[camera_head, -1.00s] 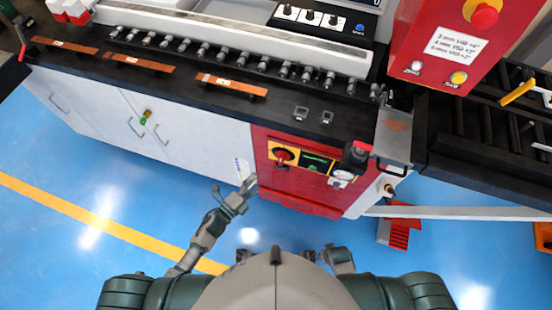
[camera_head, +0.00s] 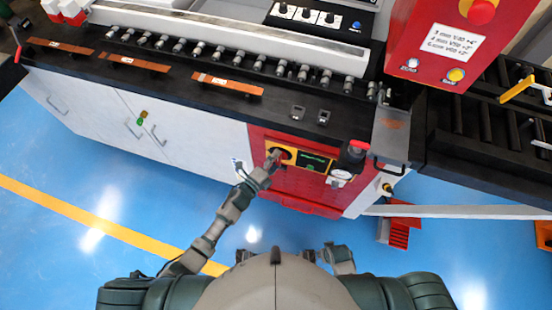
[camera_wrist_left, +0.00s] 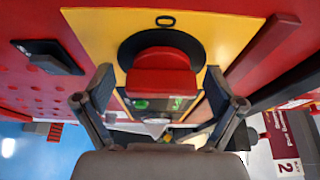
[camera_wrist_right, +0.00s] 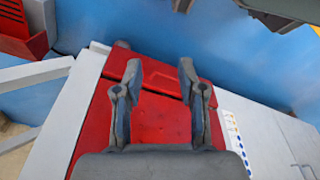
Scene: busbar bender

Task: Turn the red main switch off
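The red main switch knob (camera_wrist_left: 162,74) sits on a black disc on a yellow plate (camera_wrist_left: 225,35). In the left wrist view its bar lies across the picture, with a "0" mark on the plate beyond it. My left gripper (camera_wrist_left: 160,84) is open, with one finger on each side of the knob and a visible gap to it on both sides. In the head view the left gripper (camera_head: 273,160) covers most of the switch on the red cabinet front. My right gripper (camera_wrist_right: 159,72) is open and empty, over the red panel in its own view.
Black worktop (camera_head: 180,82) with copper bars (camera_head: 228,85) overhangs above. White cabinet doors (camera_head: 130,120) lie left. Blue floor in front is clear.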

